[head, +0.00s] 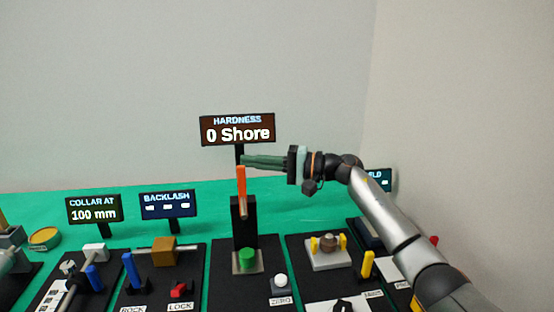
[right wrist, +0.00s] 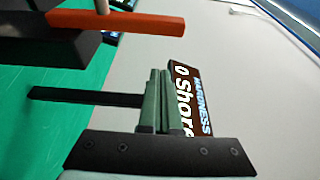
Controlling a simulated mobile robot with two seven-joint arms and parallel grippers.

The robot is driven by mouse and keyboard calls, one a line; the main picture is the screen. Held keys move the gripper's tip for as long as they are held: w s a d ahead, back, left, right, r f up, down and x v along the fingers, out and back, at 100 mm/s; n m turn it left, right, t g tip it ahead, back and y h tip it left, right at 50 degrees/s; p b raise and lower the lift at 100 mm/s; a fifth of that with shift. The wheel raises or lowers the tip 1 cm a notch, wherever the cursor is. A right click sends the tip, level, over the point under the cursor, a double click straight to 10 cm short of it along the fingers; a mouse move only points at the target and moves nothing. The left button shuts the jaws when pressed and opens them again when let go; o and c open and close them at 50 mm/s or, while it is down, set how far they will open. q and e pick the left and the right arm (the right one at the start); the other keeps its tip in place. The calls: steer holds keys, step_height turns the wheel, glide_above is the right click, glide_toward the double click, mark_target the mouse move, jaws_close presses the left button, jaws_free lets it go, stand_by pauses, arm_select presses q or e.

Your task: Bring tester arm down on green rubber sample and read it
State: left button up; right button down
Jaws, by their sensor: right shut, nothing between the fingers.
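The hardness tester stands at mid-bench, with a black column (head: 243,225) and an orange arm (head: 241,184). The arm is up, clear of the green rubber sample (head: 247,256), which sits on a plate at the column's foot. The orange arm also shows in the right wrist view (right wrist: 135,22); the sample does not. The display (head: 237,130) above reads "HARDNESS 0 Shore". My right gripper (head: 245,160) is shut and empty, its tips near the top of the orange arm, in front of the display post. Contact with the arm cannot be told. My left gripper is not clearly in view.
A white zero button (head: 281,281) is right of the sample. A backlash station with a brown block (head: 164,252) stands to the left; a station with yellow posts (head: 366,264) stands to the right. Green bench (head: 305,207) behind the stations is clear.

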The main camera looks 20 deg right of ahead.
mark_target(243, 201)
steer(key=shift+s+a+p, duration=0.2)
steer(key=shift+s, duration=0.4)
steer(key=shift+s+a+p, duration=0.15)
steer(key=shift+s+a, duration=0.05)
steer(key=shift+s, duration=0.4)
steer(key=shift+s+a, duration=0.25)
steer(key=shift+s, duration=0.4)
arm_select(q)
steer(key=shift+w+d+r, duration=0.15)
steer(key=shift+w+r, duration=0.25)
steer(key=shift+r, duration=0.3)
